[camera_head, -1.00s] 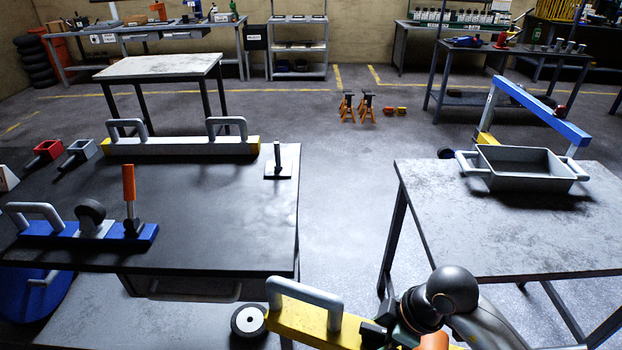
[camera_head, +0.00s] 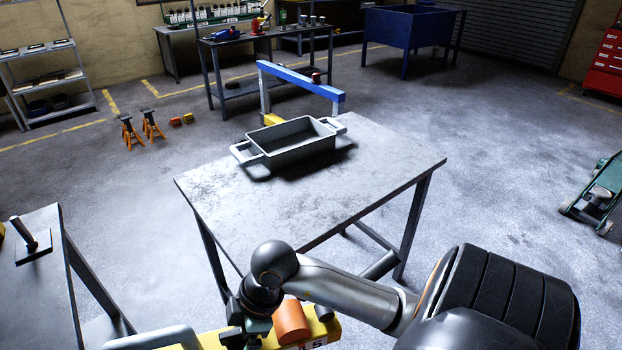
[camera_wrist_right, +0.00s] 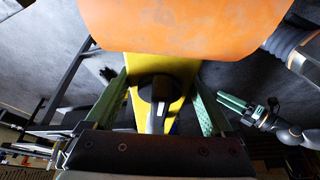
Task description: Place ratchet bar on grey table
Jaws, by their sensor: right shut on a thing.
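A yellow bar (camera_head: 325,332) with a grey loop handle (camera_head: 155,338) and an orange cylinder (camera_head: 290,320) shows at the bottom of the head view; I take it as the ratchet bar. My right gripper (camera_head: 243,335) is shut on it, its fingertips mostly hidden. In the right wrist view the green fingers stand either side of a dark grip over the yellow bar (camera_wrist_right: 150,70), below a large orange part. The grey table (camera_head: 385,170) stands beyond, in the middle. My left gripper (camera_wrist_right: 240,108) shows in the wrist view; its opening is unclear.
A grey tray (camera_head: 290,142) with side handles stands on the table's far part; its near and right top is bare. A blue bar (camera_head: 300,80) rises behind it. A dark table (camera_head: 35,290) is at left. A green trolley jack (camera_head: 597,195) is on the floor at right.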

